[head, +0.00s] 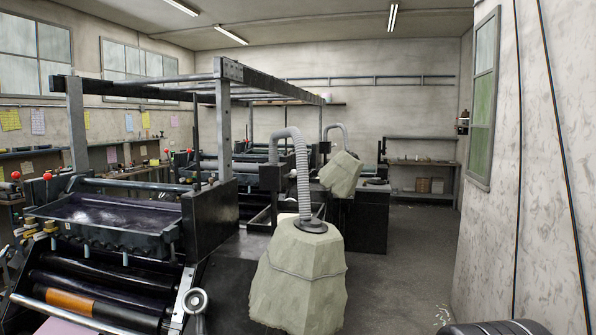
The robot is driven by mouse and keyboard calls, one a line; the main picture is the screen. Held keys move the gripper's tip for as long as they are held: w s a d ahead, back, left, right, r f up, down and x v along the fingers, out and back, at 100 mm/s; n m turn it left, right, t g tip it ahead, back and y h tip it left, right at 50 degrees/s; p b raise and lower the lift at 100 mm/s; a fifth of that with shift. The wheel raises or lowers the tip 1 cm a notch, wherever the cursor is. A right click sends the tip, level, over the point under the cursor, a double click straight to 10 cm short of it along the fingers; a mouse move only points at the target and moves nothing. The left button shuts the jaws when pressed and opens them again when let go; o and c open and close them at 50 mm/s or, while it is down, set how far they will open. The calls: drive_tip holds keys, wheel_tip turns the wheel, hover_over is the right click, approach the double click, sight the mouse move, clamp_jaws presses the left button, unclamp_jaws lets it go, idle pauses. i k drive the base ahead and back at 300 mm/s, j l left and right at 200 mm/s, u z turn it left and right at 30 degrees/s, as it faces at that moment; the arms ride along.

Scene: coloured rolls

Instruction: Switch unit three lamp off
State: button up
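Press-like units stand in a row going back from the front left. The nearest unit (110,225) has a dark tray, rollers below it and red-tipped knobs (47,176). More units (262,165) stand behind it, partly hidden by its frame. I cannot tell which one is unit three, and no unit lamp or lamp switch can be made out. A small dark fixture (463,122) is on the far right wall corner, too small to identify. My gripper is not in view.
A pale bag-like collector (300,280) with a grey hose (298,165) stands front centre. A second one (341,174) is farther back. Clear floor (405,250) runs along the right wall to shelves (422,165). Strip lights (231,35) are on the ceiling.

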sight(293, 173)
drive_tip(key=i+l, duration=0.4)
drive_tip(key=i, duration=0.15)
drive_tip(key=i+l, duration=0.4)
drive_tip(key=i, duration=0.15)
drive_tip(key=i+l, duration=0.4)
drive_tip(key=i, duration=0.15)
